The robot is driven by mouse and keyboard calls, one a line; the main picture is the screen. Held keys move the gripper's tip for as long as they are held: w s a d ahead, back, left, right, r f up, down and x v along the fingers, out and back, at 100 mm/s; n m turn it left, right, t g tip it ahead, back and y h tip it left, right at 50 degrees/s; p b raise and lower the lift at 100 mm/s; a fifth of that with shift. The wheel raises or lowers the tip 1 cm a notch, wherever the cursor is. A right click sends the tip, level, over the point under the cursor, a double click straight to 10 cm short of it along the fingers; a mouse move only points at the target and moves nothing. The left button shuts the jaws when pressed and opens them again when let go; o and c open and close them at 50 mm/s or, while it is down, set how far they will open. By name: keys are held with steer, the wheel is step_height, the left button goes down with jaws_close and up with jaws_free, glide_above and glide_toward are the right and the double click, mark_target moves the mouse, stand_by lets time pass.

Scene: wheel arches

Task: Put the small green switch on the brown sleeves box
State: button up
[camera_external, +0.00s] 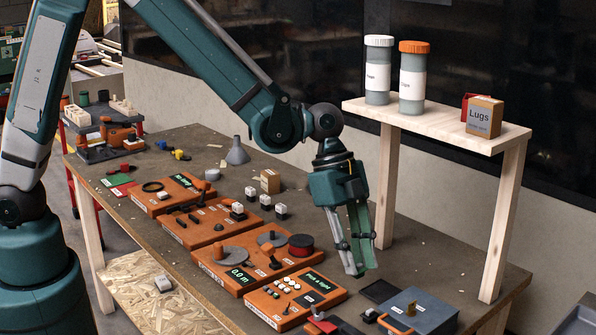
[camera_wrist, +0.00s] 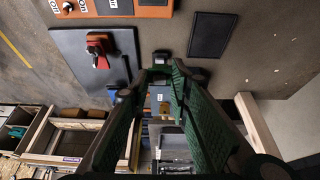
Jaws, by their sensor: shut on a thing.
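My gripper (camera_external: 358,274) points down above the right part of the table, near the front orange panels. In the wrist view, its green-padded fingers close together at the tips (camera_wrist: 162,74). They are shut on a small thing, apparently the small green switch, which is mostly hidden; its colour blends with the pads. A small brown box (camera_external: 270,181) stands on the table behind the orange panels, left of my gripper. Its label is too small to read, so I cannot tell whether it is the sleeves box.
A wooden shelf (camera_external: 440,121) at the back right bears two capped jars (camera_external: 412,85) and a brown box marked Lugs (camera_external: 484,117). Several orange panels (camera_external: 224,222) with knobs and switches cover the table front.

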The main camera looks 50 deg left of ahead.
steer(key=w+a+r+n+t+p, duration=0.1)
steer(key=w+a+n, duration=0.1)
steer(key=w+a, duration=0.65)
steer(key=w+a+r+n+p, duration=0.15)
steer(key=w+a, duration=0.35)
steer(key=a, duration=0.6)
steer(key=w+a+r+n+t+p, duration=0.1)
steer(key=w+a, duration=0.6)
steer(key=a, duration=0.3)
steer(key=w+a+r+n+p, duration=0.1)
steer(key=w+a+r+n, duration=0.1)
steer(key=a, duration=1.6)
steer(key=w+a+r+n+t+y+p, duration=0.1)
steer(key=w+a+n, duration=0.1)
steer(key=a, duration=1.6)
steer(key=shift+w+r, duration=0.3)
steer(key=shift+r, duration=0.1)
steer(key=shift+f+n, duration=0.1)
steer(key=shift+n, duration=0.15)
steer(key=shift+d+f, duration=0.1)
steer(key=shift+f, duration=2.95)
